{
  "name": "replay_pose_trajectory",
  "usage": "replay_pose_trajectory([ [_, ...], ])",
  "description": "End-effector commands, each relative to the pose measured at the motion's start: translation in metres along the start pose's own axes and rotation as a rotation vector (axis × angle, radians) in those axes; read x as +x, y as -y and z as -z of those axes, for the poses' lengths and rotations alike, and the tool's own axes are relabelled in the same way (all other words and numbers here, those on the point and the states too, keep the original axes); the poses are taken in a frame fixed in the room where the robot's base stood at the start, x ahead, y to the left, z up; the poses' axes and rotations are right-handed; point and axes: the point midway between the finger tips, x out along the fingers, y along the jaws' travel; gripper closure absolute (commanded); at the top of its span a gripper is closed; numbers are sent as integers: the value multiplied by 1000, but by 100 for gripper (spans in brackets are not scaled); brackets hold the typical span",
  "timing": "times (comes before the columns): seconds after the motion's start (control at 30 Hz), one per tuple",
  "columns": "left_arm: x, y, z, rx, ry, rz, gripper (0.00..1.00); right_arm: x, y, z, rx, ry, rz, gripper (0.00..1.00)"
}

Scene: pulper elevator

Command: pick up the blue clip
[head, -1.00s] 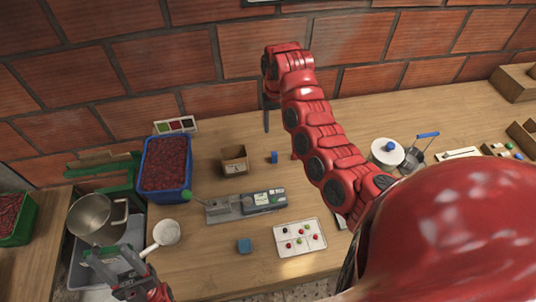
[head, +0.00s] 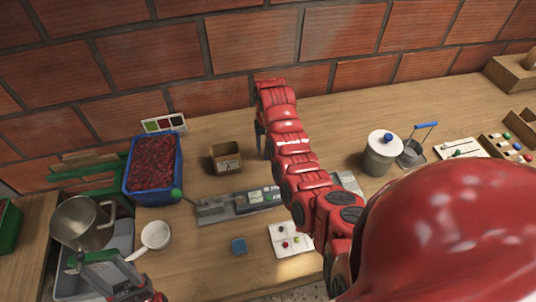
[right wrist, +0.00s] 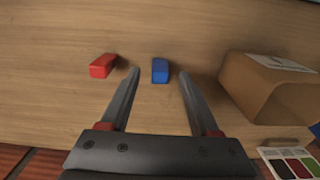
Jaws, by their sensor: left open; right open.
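The blue clip (right wrist: 160,70) lies on the wooden table in the right wrist view, in the gap between the tips of my right gripper (right wrist: 160,78). The jaws are open, with a finger on each side and space around the clip; I cannot tell how high the fingers are above the table. A red clip (right wrist: 103,66) lies just outside the left finger. In the head view my right arm hides both clips. My left gripper (head: 88,264) is open and empty at the lower left, near a metal pot.
A small cardboard box (right wrist: 262,88) stands close to the right finger; it also shows in the head view (head: 226,158). A blue crate of dark red berries (head: 152,165) and a grey measuring device (head: 240,203) are nearby. A brick wall (head: 235,60) borders the table.

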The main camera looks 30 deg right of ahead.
Motion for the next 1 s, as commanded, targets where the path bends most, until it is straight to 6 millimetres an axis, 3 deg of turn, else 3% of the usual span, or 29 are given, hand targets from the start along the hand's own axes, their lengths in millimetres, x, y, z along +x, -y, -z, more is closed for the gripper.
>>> replay_pose_trajectory([
  [0.1,15,1,3,0,-2,0,48,9,-1,0,2,5,0,38],
  [0.3,19,1,3,0,-1,0,48,30,0,0,2,3,0,38],
  [0.5,18,1,3,0,-1,0,48,32,0,1,2,0,0,38],
  [0.83,18,1,3,0,-1,0,48,32,0,1,2,0,0,97],
  [1.0,18,1,3,0,-1,0,48,31,0,1,2,-1,0,100],
])
